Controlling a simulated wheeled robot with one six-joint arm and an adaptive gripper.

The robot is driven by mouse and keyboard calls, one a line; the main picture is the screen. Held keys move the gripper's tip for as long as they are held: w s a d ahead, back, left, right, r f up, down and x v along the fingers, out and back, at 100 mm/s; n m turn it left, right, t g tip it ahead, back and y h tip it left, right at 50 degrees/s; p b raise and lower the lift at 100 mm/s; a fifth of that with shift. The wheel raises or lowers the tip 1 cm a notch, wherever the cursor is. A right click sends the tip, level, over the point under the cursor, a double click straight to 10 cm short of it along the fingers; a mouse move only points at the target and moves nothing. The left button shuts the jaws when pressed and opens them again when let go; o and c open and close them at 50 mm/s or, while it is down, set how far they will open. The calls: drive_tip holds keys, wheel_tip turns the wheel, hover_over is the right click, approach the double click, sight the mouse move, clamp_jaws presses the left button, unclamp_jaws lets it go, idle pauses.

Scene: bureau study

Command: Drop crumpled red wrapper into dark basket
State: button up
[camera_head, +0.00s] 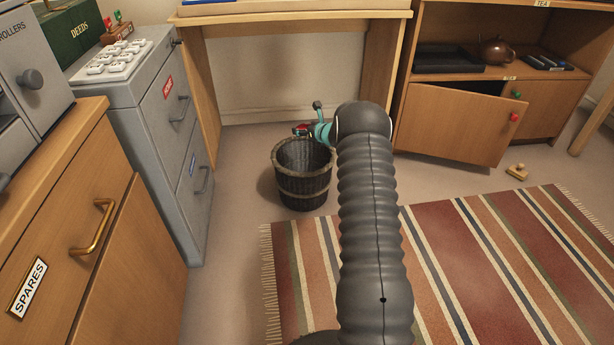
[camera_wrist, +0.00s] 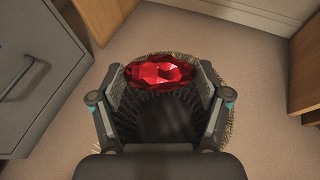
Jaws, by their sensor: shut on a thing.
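The crumpled red wrapper (camera_wrist: 160,72) is a shiny, faceted red lump between my gripper's fingertips in the wrist view. My gripper (camera_wrist: 158,78) is shut on it, with one finger at each side. The dark basket (camera_head: 304,188) stands on the floor beneath the desk's front edge, dark woven with lighter bands.
Grey filing drawers (camera_head: 180,130) stand left of the basket. A wooden desk (camera_head: 210,90) is behind it. A cabinet with a door ajar (camera_head: 455,125) is at the right. A striped rug (camera_head: 480,260) covers the floor in front. A small wooden item (camera_head: 517,171) lies at the right.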

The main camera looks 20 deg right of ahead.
drive_tip(key=shift+w+d+f, duration=0.2)
drive_tip(key=shift+w+d, duration=0.05)
drive_tip(key=shift+d, duration=0.25)
drive_tip(key=shift+w+d+f, duration=0.15)
drive_tip(key=shift+w+d, duration=0.1)
drive_tip(key=shift+d, duration=0.25)
drive_tip(key=shift+d+f, duration=0.15)
drive_tip(key=shift+f, duration=2.85)
drive_tip(key=o, duration=0.6)
drive_tip(key=shift+o, duration=0.2)
